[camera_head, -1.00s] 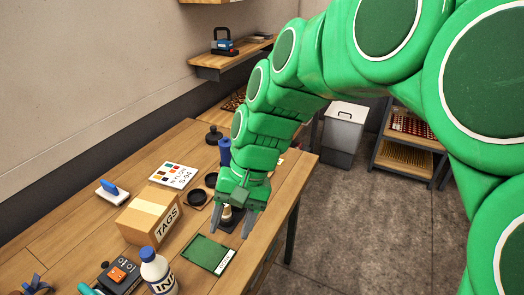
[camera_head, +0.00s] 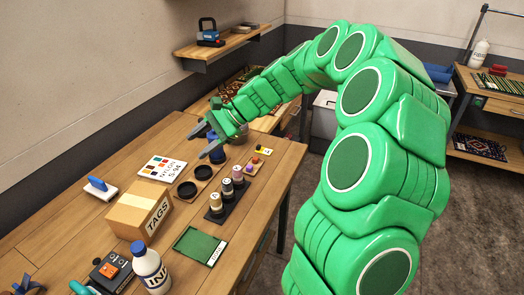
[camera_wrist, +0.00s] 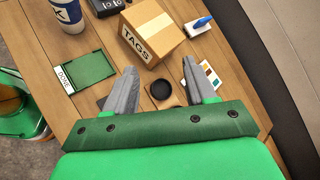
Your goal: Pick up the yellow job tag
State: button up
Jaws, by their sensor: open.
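A small yellow item with black and white parts, which looks like the yellow job tag (camera_head: 263,151), lies at the right edge of the bench in the head view. It is too small to read. It is not seen in the wrist view. My gripper (camera_head: 198,144) is open and empty above the bench, left of the yellow item and clearly apart from it. In the wrist view, my gripper (camera_wrist: 159,70) has its fingers spread, with the cardboard TAGS box (camera_wrist: 152,32) beyond them.
A row of small stamps on a dark holder (camera_head: 217,213) and two round dark pads (camera_head: 195,180) stand on the bench. A wall shelf (camera_head: 228,42) is behind.

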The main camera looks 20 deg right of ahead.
jog(key=w+d+f+m+t+y, duration=0.1)
jog(key=w+d+f+m+t, duration=0.15)
jog(key=w+d, duration=0.35)
jog(key=m+t+h, duration=0.3)
jog(key=m+t, duration=0.3)
jog(key=m, duration=0.7)
send_near(259, 146)
jog(key=shift+w+a+f, duration=0.15)
jog(key=shift+w+f, duration=0.15)
jog(key=shift+w, duration=0.4)
jog(key=shift+x, duration=1.25)
jog(key=x, duration=0.4)
jog(key=shift+s+a+f, duration=0.15)
jog(key=shift+a, duration=0.1)
jog(key=shift+w+a+f, duration=0.15)
jog(key=shift+w+a, duration=0.2)
jog(key=shift+y, duration=0.3)
jog(key=c, duration=0.8)
jog(key=shift+o, duration=0.2)
